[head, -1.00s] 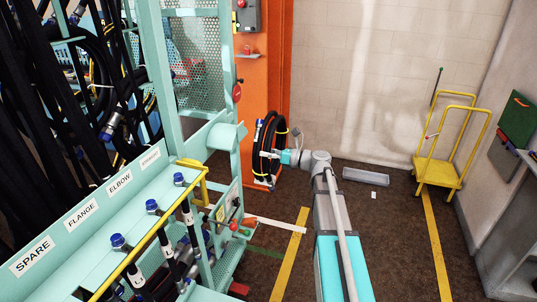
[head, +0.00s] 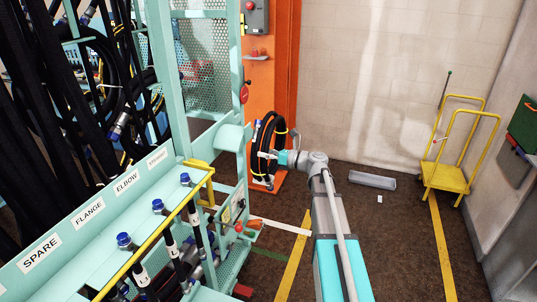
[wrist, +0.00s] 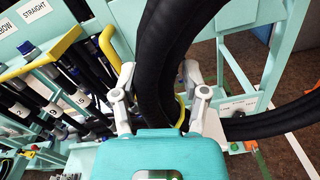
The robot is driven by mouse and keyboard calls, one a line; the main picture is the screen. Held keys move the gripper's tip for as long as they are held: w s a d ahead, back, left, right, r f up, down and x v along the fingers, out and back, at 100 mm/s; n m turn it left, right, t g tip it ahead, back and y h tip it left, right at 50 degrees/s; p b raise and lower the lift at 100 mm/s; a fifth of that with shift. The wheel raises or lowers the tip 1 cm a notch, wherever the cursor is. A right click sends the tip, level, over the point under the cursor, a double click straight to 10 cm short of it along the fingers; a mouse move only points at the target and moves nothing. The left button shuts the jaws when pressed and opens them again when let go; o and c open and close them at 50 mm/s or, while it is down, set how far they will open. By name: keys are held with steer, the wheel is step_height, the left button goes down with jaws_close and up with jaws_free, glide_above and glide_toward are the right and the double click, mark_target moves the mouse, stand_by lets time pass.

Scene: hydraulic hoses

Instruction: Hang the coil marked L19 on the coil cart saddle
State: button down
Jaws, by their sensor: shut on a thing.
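A coil of black hose (head: 266,143) with yellow bands hangs upright from my gripper (head: 272,156), in front of the orange post in the head view. In the wrist view my gripper (wrist: 160,92) has a finger on each side of the thick black hose (wrist: 158,50) and is shut on it. I can read no L19 mark on the coil. A rounded teal saddle (head: 234,137) sits on a teal frame just left of the coil in the head view. I see a clear gap between the coil and the saddle.
A teal rack (head: 85,228) with SPARE, FLANGE and ELBOW labels and a yellow rail stands at left, with blue-capped hoses. The orange post (head: 284,60) is behind the coil.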

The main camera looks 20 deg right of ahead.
steer(key=shift+f+x, duration=0.2)
steer(key=shift+x, duration=3.6)
steer(key=shift+f+x, duration=0.15)
steer(key=shift+x, duration=3.65)
steer(key=shift+s+a+f+b, duration=0.15)
steer(key=shift+s+f+b, duration=0.05)
steer(key=shift+f+b, duration=1.05)
steer(key=shift+b, duration=0.4)
steer(key=shift+w, duration=0.1)
